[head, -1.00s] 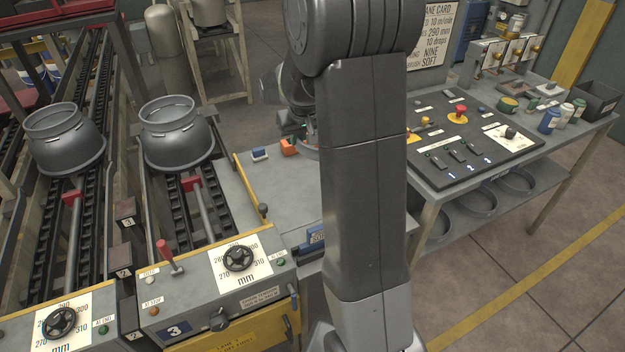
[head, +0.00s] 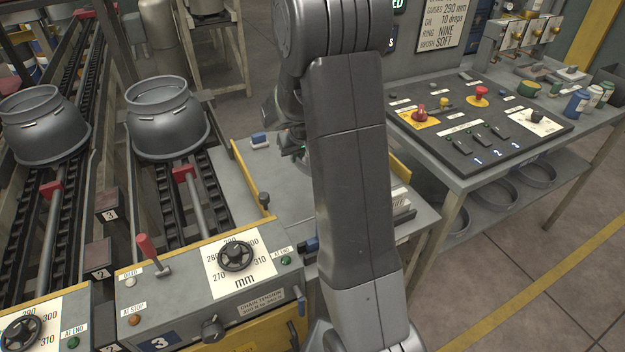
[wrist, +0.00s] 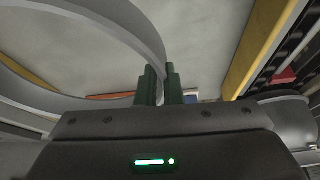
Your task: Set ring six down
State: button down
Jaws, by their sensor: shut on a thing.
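My gripper (wrist: 160,84) has green fingers and is shut on the rim of a grey ring (wrist: 148,32). The ring spreads across the left of the wrist view, over a plain grey bench top (wrist: 205,35). I cannot tell whether the ring touches the bench top. In the head view the gripper (head: 291,142) is low over the bench (head: 240,172), beside my arm. The arm hides most of the ring there. No number shows on the ring.
Yellow rails (wrist: 255,50) edge the bench. A metal cylinder (head: 165,125) stands on the chain lane to the left. A control table (head: 480,125) stands to the right, with several grey rings (head: 503,192) on its shelf.

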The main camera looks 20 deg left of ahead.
aim_at(296, 181)
notch_tip(296, 181, down, 7)
jog(key=shift+f, duration=0.2)
dwell(0.3)
jog(key=shift+f, duration=0.1)
jog(key=c, duration=1.6)
grip_release()
jog(key=shift+o, duration=0.2)
jog(key=v, duration=1.2)
jog(key=shift+w, duration=0.1)
